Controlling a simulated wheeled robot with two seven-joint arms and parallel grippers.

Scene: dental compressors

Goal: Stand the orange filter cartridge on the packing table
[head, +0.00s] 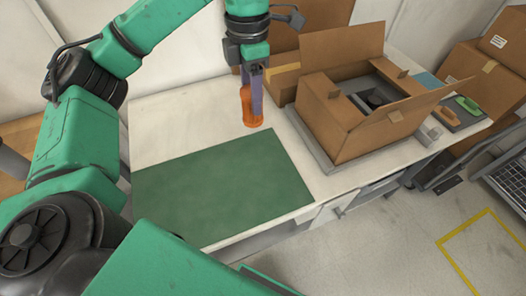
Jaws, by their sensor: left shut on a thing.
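The orange filter cartridge (247,108) is upright between the fingers of my left gripper (256,92), which is shut on it. Its lower end is over the white packing table (165,119), just behind the green mat (225,184). I cannot tell whether its base touches the table top. The gripper points down and partly hides the cartridge's right side. My right gripper is not in view.
An open cardboard box (345,135) stands on a grey tray close to the right of the cartridge. Behind it are more cardboard pieces. A dark tray (462,115) with green and orange tools lies at the table's right end. The mat is bare.

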